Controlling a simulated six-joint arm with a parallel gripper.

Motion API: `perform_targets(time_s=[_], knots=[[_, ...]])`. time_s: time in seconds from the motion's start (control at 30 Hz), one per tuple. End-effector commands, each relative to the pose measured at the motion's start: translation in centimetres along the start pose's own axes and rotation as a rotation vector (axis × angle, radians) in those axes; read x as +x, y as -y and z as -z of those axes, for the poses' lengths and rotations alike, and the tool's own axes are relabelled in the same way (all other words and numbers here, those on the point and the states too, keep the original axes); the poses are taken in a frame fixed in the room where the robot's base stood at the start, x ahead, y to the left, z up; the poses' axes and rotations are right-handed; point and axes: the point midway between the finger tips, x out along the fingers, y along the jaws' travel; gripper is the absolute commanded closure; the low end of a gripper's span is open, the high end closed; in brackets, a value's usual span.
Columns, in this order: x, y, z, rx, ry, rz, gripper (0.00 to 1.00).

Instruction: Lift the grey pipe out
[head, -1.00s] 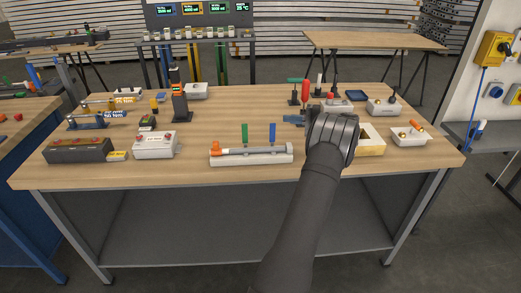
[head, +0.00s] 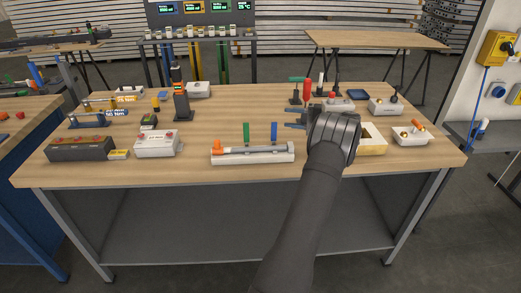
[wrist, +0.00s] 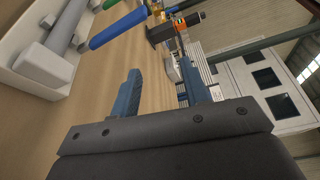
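The grey pipe (head: 258,149) lies lengthwise in a long white holder (head: 250,159) near the bench's front edge. An orange part (head: 218,147) is at its left end. In the wrist view, part of the pipe (wrist: 72,22) and the blue handle (wrist: 118,27) show at upper left. My gripper (head: 293,118) is right of and behind the holder, above the bench. Its two blue fingers are apart with nothing between them, as the wrist view (wrist: 160,88) also shows.
A wooden-sided box (head: 373,141) and a white box with knobs (head: 412,136) are right of my gripper. A clamp with a red handle (head: 307,90) stands behind it. A white button box (head: 158,143) is at left. Bare wood lies between that box and the holder.

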Motion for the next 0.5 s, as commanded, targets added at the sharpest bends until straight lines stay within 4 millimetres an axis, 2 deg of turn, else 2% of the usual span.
perform_targets(time_s=[0.33,0.5], knots=[[0.08,0.08,-0.08,0.033,-0.002,-0.020,0.57],[0.31,0.10,-0.57,0.241,-0.033,-0.144,0.57]])
